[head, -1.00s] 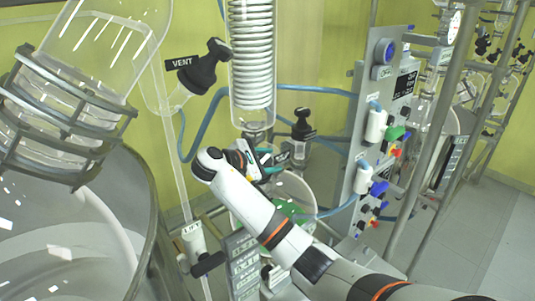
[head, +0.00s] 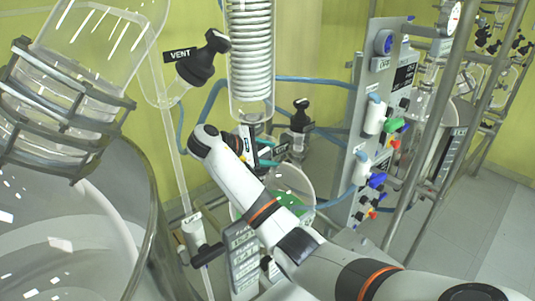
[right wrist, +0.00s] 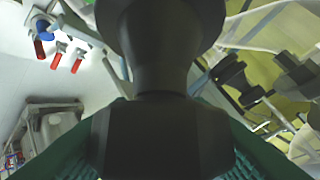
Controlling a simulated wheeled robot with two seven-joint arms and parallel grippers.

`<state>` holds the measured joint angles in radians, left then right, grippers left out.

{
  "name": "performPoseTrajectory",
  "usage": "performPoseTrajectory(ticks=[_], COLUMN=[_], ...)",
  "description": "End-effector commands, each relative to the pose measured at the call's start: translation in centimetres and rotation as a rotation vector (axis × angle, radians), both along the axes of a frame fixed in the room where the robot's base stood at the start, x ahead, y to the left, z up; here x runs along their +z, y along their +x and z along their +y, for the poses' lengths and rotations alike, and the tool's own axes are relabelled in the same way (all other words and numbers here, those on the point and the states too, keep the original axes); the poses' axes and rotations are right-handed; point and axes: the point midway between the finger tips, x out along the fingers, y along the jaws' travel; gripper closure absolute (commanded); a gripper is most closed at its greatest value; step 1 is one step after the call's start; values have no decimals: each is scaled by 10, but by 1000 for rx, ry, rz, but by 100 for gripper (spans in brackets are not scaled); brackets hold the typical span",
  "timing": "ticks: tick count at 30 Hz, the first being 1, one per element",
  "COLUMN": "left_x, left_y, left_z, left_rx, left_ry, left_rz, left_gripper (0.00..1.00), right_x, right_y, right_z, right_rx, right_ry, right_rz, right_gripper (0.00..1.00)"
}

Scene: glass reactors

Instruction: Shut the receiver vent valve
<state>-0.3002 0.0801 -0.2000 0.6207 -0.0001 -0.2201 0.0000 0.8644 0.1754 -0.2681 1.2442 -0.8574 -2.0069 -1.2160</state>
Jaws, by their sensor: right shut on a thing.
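My right gripper (head: 268,153) is below the glass coil condenser (head: 250,60), at the top of the receiver. In the right wrist view its green-padded fingers (right wrist: 160,150) are shut on a black valve handle (right wrist: 165,100), which fills the middle of the picture. In the head view the arm and gripper hide most of this handle. A small dark label plate (head: 247,138), apparently reading VENT, stands right beside the gripper. The round glass receiver (head: 300,182) with green inside is just below. Whether the valve is open or shut cannot be told. My left gripper is out of view.
Another black-handled valve (head: 301,115) stands close to the right of the gripper. A higher VENT valve (head: 204,58) is at upper left by the big glass vessel (head: 110,240). Blue hoses (head: 325,133) run to the control panel (head: 373,120) at right.

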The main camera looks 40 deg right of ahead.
Motion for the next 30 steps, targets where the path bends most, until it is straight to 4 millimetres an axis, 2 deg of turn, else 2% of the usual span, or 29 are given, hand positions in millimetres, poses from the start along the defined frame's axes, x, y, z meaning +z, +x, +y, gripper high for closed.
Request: performPoseTrajectory(ticks=[1,5,20,26,30], left_x=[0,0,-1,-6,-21], left_y=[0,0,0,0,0], left_z=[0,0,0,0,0], left_rx=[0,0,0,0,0], left_ry=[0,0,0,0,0], left_rz=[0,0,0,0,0], left_gripper=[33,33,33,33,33], right_x=[0,0,0,-1,-2], right_y=[0,0,0,2,4], right_z=[0,0,-1,-2,-3], right_rx=[1,1,26,192,367], right_ry=[1,0,-18,-124,-234], right_rz=[0,-1,7,49,93], right_gripper=[53,33,33,33,33])
